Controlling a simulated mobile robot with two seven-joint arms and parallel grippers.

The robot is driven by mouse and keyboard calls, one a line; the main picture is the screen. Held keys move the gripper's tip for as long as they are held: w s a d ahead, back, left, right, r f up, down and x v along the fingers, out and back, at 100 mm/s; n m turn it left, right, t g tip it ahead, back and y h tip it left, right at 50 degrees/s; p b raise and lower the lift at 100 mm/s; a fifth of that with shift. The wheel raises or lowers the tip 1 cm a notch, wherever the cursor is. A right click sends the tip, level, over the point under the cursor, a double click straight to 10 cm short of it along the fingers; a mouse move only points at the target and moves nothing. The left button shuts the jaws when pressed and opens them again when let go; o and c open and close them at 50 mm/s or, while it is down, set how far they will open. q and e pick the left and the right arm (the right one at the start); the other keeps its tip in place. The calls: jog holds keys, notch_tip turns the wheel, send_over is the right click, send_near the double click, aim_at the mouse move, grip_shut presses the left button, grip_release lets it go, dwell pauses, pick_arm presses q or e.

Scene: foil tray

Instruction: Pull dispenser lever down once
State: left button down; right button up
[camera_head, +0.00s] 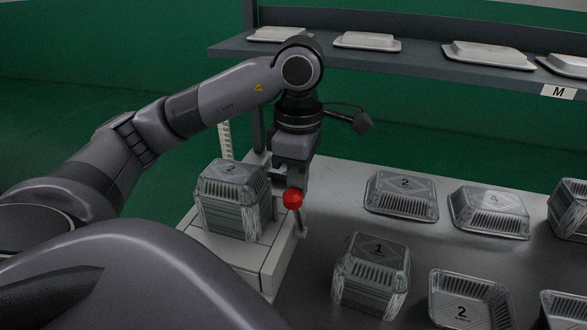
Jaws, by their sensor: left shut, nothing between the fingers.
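The dispenser (228,257) is a pale box at the left end of the table, with a stack of foil trays marked 2 (236,203) on its top. Its lever has a red knob (293,199) on the dispenser's right side, with a thin rod showing below the knob. My left gripper (289,184) is shut and empty. It points down at the red knob, and its lower end overlaps the knob in this view. I cannot tell whether they touch. My right gripper is not in view.
On the table (345,171), foil trays marked 2 (401,195) and 4 (490,212), a stack marked 1 (372,275) and another tray marked 2 (470,300) stand to the right. A shelf (412,62) with white containers runs above the back.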

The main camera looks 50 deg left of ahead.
aim_at(292, 194)
pick_arm(q)
jog(key=shift+s+d+f+b, duration=0.35)
jog(key=shift+s+f+b, duration=0.2)
jog(key=shift+s, duration=0.2)
jog(key=shift+s+d+f+b, duration=0.3)
jog(key=shift+s+d, duration=0.1)
jog(key=shift+s, duration=0.3)
jog(key=shift+s+d+f+b, duration=0.35)
jog(key=shift+s+f+b, duration=0.25)
jog(key=shift+s+d+f+b, duration=0.3)
jog(key=shift+s+f+b, duration=0.25)
jog(key=shift+s, duration=0.05)
jog(key=shift+f, duration=0.1)
